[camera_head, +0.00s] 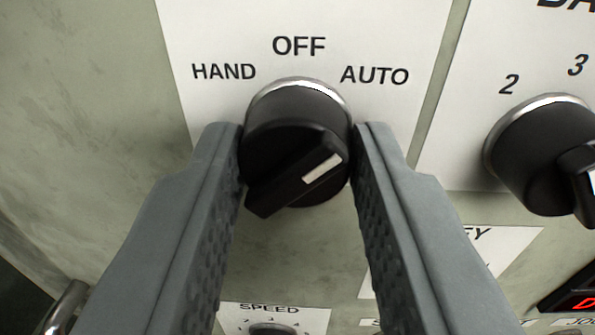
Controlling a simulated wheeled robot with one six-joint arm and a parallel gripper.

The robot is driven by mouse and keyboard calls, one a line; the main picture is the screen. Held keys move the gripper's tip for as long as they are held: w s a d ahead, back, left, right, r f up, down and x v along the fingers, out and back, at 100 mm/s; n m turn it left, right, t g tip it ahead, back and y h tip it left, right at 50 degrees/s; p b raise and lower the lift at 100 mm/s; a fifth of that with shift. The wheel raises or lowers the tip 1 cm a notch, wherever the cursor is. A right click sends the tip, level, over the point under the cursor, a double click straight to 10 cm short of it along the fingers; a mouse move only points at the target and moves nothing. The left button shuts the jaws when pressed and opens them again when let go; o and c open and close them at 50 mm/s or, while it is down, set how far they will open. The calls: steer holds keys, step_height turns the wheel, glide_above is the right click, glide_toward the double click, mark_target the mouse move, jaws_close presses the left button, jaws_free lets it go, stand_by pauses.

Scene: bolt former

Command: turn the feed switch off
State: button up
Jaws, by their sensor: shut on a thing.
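The feed switch (292,150) is a black rotary knob with a silver ring, on a white plate (300,22) lettered HAND, OFF and AUTO. Its handle bar carries a white mark that points up and to the right, toward AUTO. My gripper (297,150) has one grey ridged finger at the left side of the knob and one at the right. Both fingertips touch the knob's sides, so the gripper is shut on it. The plate's lower part is hidden behind the knob and fingers.
Another black knob (540,150) with numbers 2 and 3 stands close at the right. A SPEED dial (272,327) and a red display (580,302) lie below. A metal handle (66,308) shows at the lower left. The panel at the upper left is bare.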

steer(key=n, duration=0.4)
steer(key=shift+r+n, duration=0.1)
steer(key=shift+n, duration=2.1)
steer(key=o, duration=1)
steer(key=s, duration=0.5)
steer(key=s+d, duration=0.1)
steer(key=s, duration=1.1)
steer(key=shift+s+d+r, duration=0.15)
steer(key=shift+d+r, duration=0.05)
steer(key=shift+r, duration=0.15)
